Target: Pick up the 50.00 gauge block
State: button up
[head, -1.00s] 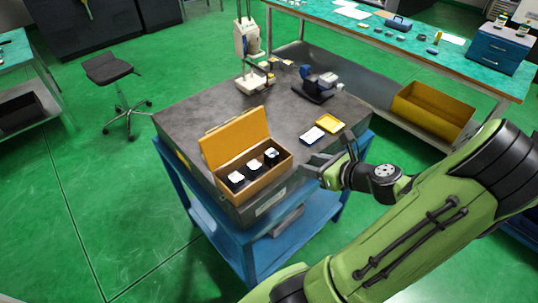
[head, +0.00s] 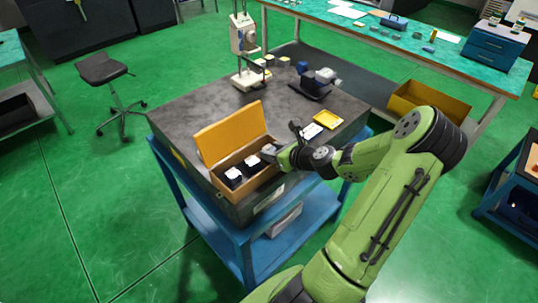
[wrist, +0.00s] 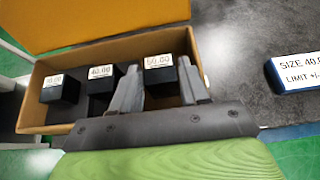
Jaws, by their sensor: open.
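The 50.00 gauge block (wrist: 158,61) is the rightmost of three black blocks with white labels, standing in an open wooden box (wrist: 30,117). Its label looks like 50.00, a little blurred. My gripper (wrist: 160,88) is open, with its two fingers reaching over the box's front wall at the left and right of this block. I cannot tell whether they touch it. In the head view my gripper (head: 274,154) is at the right end of the box (head: 250,188) and mostly hides that block.
The 40.00 block (wrist: 99,77) stands close left of my left finger, and another block (wrist: 55,86) is farther left. The raised lid (head: 230,130) stands behind. A blue-edged label plate (wrist: 297,72) and a yellow tray (head: 328,119) lie to the right on the bench.

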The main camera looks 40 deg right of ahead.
jog(key=shift+s, duration=0.1)
grip_shut()
jog(key=shift+r, duration=0.1)
